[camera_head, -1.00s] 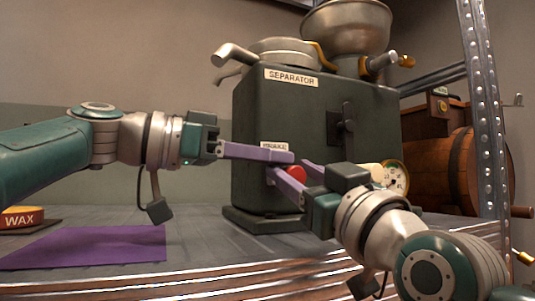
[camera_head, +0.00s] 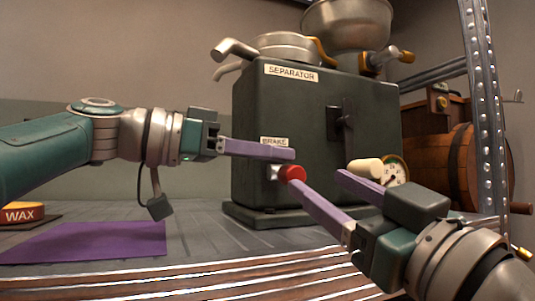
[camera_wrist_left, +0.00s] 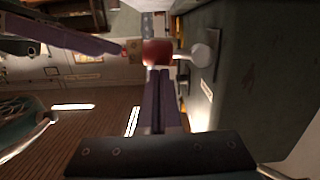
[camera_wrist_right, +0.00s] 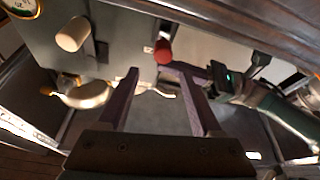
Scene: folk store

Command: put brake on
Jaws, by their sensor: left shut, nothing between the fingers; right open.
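The brake is a red knob (camera_head: 292,174) on a short metal stem, low on the front of the dark green separator (camera_head: 310,115), under a "BRAKE" label (camera_head: 274,142). My left gripper (camera_head: 293,154) is shut and empty, its fingertips just above the red knob. In the left wrist view the red knob (camera_wrist_left: 157,52) is at the tips of the closed fingers (camera_wrist_left: 160,72); I cannot tell if they touch. My right gripper (camera_head: 318,178) is open and empty, to the right of and nearer than the knob. The red knob also shows in the right wrist view (camera_wrist_right: 163,51), near the right-hand finger.
A cream crank handle (camera_head: 366,167) and a round gauge (camera_head: 395,171) are beside my right gripper. A purple mat (camera_head: 90,242) and a wax tin (camera_head: 22,214) lie at left on the counter. A metal post (camera_head: 485,120) and wooden barrel (camera_head: 465,170) stand at right.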

